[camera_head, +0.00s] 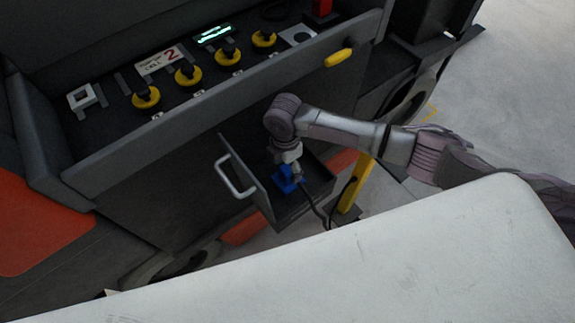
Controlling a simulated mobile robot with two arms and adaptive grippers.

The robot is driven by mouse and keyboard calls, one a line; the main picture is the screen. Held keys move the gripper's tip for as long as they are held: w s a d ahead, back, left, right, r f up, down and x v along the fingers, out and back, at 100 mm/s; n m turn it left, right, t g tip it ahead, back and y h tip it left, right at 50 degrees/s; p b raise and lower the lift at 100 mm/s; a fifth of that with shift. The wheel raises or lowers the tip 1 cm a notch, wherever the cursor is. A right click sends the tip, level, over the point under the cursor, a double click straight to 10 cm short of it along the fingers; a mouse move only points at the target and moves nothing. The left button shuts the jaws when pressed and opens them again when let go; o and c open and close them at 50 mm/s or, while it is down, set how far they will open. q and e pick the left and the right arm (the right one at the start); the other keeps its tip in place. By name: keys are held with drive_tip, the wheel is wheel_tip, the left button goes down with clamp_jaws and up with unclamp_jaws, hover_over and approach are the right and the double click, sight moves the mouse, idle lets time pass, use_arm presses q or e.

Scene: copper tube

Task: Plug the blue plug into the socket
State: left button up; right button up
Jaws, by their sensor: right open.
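The blue plug (285,178) sits in an open drawer (311,196) below the control panel. A dark cable runs from beside it over the drawer's edge. My right gripper (290,166) points down into the drawer, directly above and close to the plug. It is open, though its fingers are small and partly hidden. I cannot tell if they touch the plug. Two white square fittings are on the panel, one at the left end (81,97) and one at the right (298,34). I cannot tell which is the socket. My left gripper is out of view.
The panel (205,75) carries several yellow knobs, a label with a red 2 and a lit green display (213,34). The drawer has a metal handle (235,178). A yellow post (356,184) stands to its right. A large white surface (370,265) fills the foreground.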

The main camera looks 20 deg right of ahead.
drive_tip(key=shift+r, duration=0.1)
wheel_tip(320, 180, up, 12)
drive_tip(key=shift+w, duration=0.4)
drive_tip(key=shift+a, duration=0.1)
idle(0.5)
